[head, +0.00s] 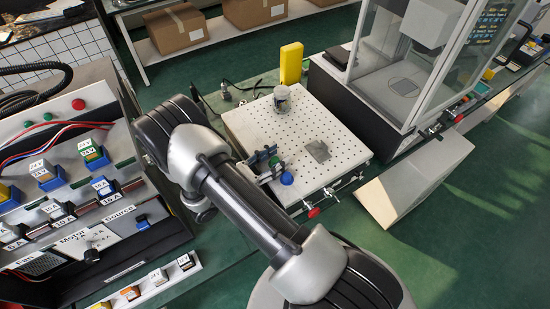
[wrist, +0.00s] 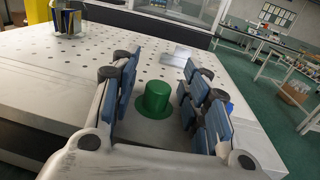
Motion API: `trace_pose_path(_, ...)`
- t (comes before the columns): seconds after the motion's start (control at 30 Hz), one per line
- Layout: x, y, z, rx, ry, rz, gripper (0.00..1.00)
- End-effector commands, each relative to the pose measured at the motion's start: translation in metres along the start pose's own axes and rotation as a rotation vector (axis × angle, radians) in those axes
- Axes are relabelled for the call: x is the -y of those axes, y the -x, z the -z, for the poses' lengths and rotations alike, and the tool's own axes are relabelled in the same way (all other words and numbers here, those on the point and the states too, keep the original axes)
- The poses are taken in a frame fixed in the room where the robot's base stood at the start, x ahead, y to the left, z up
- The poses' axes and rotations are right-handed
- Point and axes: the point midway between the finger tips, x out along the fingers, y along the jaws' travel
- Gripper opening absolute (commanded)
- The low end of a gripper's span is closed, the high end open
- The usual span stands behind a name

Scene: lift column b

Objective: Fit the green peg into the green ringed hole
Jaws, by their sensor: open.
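The green peg (wrist: 153,100), a short cylinder with a wide flange at its foot, stands upright on the white perforated board (wrist: 60,85) in the wrist view. My gripper (wrist: 160,90) is open, with one blue-padded finger on each side of the peg and visible space between pads and peg. In the head view my gripper (head: 264,163) is low over the board's left front part (head: 240,125), and it mostly hides the peg. I cannot make out the green ringed hole in either view.
A round holder (head: 282,100) with items in it and a flat grey plate (head: 318,151) are on the board. A blue ball-like thing (head: 287,178) is close beside my gripper. A yellow block (head: 290,63) and a glass-walled cabinet (head: 400,60) stand behind. The board's right half is mostly clear.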

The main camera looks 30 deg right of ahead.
Motion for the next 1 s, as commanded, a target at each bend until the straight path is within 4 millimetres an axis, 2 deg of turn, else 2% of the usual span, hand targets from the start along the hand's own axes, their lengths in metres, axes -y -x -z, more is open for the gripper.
trace_pose_path(0.17,0.001,0.0,0.002,-0.004,0.003,0.0,0.42)
trace_pose_path(0.27,0.001,0.0,-0.004,-0.004,0.002,0.0,0.42)
trace_pose_path(0.7,0.0,0.0,-0.083,-0.001,-0.002,0.0,0.42)
trace_pose_path(0.83,0.0,0.0,-0.096,-0.001,-0.002,0.0,0.42)
trace_pose_path(1.0,0.001,0.0,-0.1,0.0,0.001,0.0,0.42)
